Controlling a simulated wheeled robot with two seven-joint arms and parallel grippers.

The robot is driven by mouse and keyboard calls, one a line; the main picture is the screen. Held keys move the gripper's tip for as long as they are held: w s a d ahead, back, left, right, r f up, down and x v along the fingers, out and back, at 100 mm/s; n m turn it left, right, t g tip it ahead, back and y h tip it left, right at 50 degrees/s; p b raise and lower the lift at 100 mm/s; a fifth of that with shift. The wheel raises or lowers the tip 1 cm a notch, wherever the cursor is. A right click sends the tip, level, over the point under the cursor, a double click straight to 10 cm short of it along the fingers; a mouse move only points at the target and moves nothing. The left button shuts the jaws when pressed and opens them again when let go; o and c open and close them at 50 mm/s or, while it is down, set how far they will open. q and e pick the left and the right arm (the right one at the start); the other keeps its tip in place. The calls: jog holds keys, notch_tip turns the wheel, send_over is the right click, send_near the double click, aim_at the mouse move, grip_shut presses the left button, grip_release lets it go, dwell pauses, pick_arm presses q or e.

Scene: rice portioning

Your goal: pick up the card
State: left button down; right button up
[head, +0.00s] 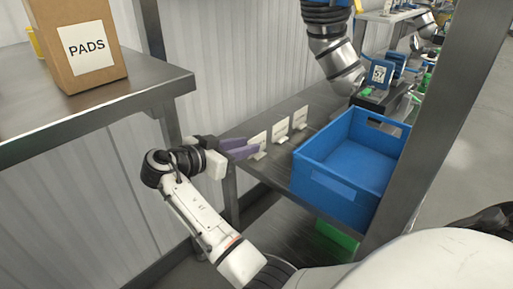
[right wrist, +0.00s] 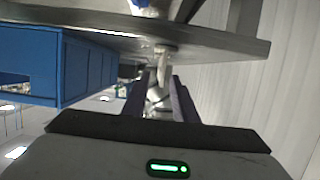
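Three small white cards stand upright in holders in a row on the grey shelf: the nearest card (head: 257,145), a middle card (head: 281,130) and a far card (head: 300,118). My right gripper (head: 248,148) has purple fingers and reaches in from the left at the nearest card. In the right wrist view, the fingers (right wrist: 162,88) are apart, with a pale card (right wrist: 162,68) seen edge-on around the fingertips. I cannot tell whether the fingers touch it. My left gripper is not in view.
A blue bin (head: 345,160) stands right of the cards on the shelf (head: 262,172). A cardboard PADS box (head: 85,45) sits on a higher shelf at left. Metal posts frame the area, and another robot arm (head: 335,50) hangs behind the bin.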

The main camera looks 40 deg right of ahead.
aim_at(257, 141)
jog(key=p+x, duration=0.1)
jog(key=x, duration=0.4)
jog(key=shift+w+d, duration=0.2)
jog(key=shift+d, duration=0.15)
grip_shut()
